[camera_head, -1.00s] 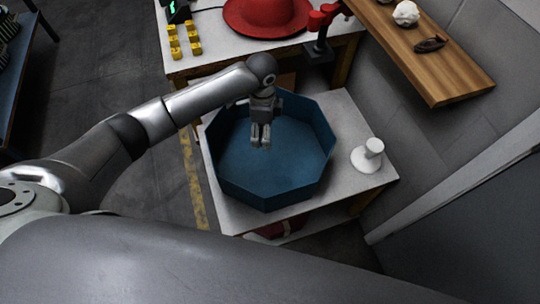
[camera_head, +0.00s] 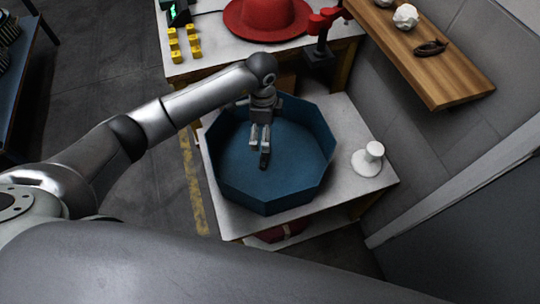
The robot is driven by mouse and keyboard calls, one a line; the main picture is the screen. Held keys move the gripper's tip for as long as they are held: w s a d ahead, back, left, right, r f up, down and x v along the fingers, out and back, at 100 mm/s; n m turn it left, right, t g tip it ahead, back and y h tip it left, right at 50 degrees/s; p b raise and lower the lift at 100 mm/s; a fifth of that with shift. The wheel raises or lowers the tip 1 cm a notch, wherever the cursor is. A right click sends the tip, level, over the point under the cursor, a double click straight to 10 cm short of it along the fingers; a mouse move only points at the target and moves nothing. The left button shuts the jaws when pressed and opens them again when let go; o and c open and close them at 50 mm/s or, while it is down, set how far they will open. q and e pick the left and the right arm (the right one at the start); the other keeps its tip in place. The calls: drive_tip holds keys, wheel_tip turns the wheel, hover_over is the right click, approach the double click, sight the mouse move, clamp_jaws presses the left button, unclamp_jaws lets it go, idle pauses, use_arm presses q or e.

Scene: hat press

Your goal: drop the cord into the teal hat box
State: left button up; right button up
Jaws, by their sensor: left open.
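The teal hat box (camera_head: 272,200) is an open eight-sided box on a white-topped stand. My left gripper (camera_head: 260,146) points down inside its rim, over the floor of the box. Its fingers are spread apart. A small dark piece (camera_head: 264,161) shows at the right fingertip, against the box floor; it may be the cord, but it is too small to be sure, and I cannot tell whether it touches the finger. My right gripper is not in view.
A white spool-like stand (camera_head: 368,157) is right of the box. Behind are a red hat (camera_head: 268,20), yellow blocks (camera_head: 184,44) and a red-topped tool (camera_head: 321,28). A wooden shelf (camera_head: 450,88) at upper right holds a dark coiled item (camera_head: 431,47) and a white lump (camera_head: 405,16).

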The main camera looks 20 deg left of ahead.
use_arm(q)
wheel_tip(320, 180, up, 11)
drive_tip(key=shift+f, duration=0.15)
idle(0.5)
